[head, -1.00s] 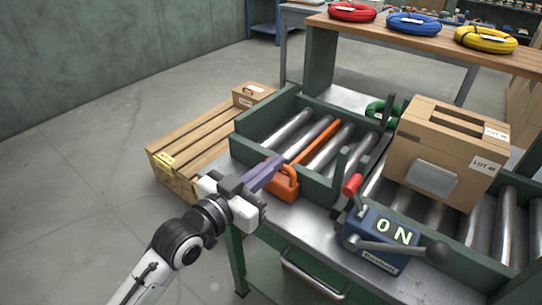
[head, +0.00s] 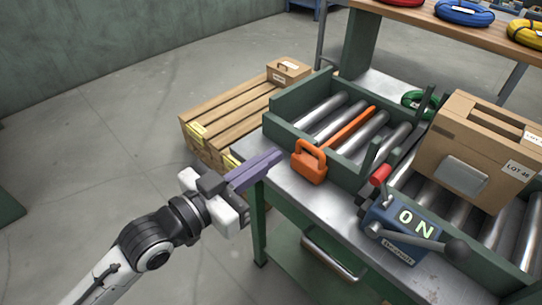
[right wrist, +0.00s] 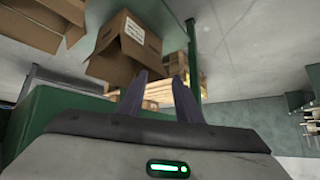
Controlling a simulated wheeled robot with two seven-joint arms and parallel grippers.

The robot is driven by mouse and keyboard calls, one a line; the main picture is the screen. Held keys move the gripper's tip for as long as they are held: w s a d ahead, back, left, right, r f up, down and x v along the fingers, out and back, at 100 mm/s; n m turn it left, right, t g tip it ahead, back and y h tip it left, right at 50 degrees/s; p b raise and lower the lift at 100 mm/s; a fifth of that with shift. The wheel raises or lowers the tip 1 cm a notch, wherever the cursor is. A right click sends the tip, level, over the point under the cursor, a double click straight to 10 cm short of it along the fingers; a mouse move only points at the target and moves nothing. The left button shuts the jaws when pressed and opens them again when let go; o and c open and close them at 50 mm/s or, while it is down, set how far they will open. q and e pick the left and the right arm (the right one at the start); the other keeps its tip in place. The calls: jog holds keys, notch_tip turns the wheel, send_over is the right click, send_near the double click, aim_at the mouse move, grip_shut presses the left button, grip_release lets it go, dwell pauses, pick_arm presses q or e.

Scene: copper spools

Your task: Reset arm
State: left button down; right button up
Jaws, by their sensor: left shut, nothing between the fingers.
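My left gripper (head: 272,162) is shut and empty, its purple fingers together. It is in front of the left edge of the roller table, left of the orange handle (head: 310,163) and apart from it. The handle sits at the near end of an orange bar lying along the rollers. My right arm is out of the head view. In the right wrist view the right gripper (right wrist: 160,80) shows two purple fingers spread apart, with nothing seen held between them.
A blue switch box (head: 402,228) showing ON, with a red-tipped lever, stands on the metal table edge (head: 290,190). A cardboard box (head: 475,150) rests on the rollers. A wooden crate (head: 225,115) stands behind left.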

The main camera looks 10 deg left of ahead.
pick_arm(q)
jog(key=shift+f, duration=0.1)
jog(key=s+a+f+n+g+y, duration=0.1)
jog(key=s+a+f+n+y, duration=0.1)
jog(key=f, duration=0.6)
jog(key=s+a+f+n+g+y, duration=0.1)
jog(key=s+a+f+y, duration=0.1)
jog(key=f, duration=0.5)
jog(key=s+a+f+n+g+y, duration=0.1)
jog(key=s+a+f+y, duration=0.1)
jog(key=s+f, duration=0.5)
jog(key=s+a+f+n+g+y, duration=0.1)
jog(key=s+a+f+g+y, duration=0.1)
jog(key=s+f, duration=0.5)
notch_tip(320, 180, down, 4)
jog(key=shift+a+r+g, duration=0.1)
jog(key=shift+a+g, duration=0.2)
jog(key=shift+a, duration=0.35)
